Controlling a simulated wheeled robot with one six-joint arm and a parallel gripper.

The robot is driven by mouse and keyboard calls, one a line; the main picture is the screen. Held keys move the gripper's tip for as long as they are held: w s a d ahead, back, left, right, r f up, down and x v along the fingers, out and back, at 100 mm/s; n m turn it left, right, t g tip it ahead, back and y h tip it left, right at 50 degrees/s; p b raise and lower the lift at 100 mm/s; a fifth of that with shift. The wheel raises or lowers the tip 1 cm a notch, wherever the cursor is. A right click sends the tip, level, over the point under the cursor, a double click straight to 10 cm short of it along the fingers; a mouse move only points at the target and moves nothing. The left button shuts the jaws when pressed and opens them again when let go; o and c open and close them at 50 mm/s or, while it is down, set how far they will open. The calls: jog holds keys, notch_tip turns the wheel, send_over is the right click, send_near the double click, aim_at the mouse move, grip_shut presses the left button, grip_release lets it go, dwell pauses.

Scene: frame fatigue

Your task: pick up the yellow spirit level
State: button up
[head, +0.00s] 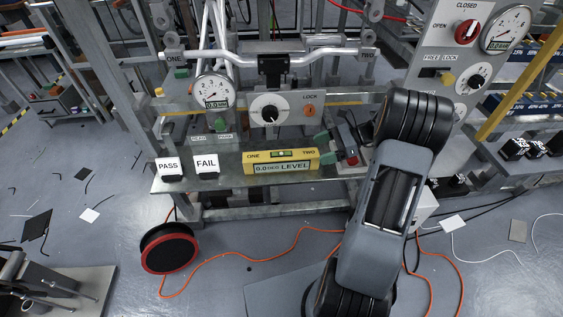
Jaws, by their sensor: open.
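The yellow spirit level (280,162) lies on the bench shelf near its front edge. Its front reads "0.0 LEVEL", its top is marked "ONE" and "TWO", and a green vial sits in the middle. My arm rises from the bottom of the picture on the right and bends over at the top. My gripper (336,149) seems to be the dark part with green tips just beyond the level's right end, partly hidden by my arm. It is open and apart from the level, holding nothing that I can see.
PASS (168,167) and FAIL (207,165) blocks stand left of the level. A dial gauge (214,91) and a lock dial (269,110) are behind it. A control panel (440,75) stands at right. A cable reel (169,248) and orange cable lie on the floor.

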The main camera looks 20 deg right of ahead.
jog(key=b+x, duration=0.1)
jog(key=x, duration=0.3)
jog(key=shift+w+a+f+b, duration=0.15)
jog(key=shift+a+f+b, duration=0.15)
jog(key=shift+b, duration=0.05)
jog(key=c, duration=1.1)
notch_tip(320, 180, up, 10)
jog(key=p, duration=0.3)
jog(key=shift+p, duration=0.35)
notch_tip(320, 180, up, 23)
jog(key=p, duration=2.3)
send_over(312, 152)
jog(key=shift+a+r, duration=0.25)
jog(key=shift+a, duration=0.15)
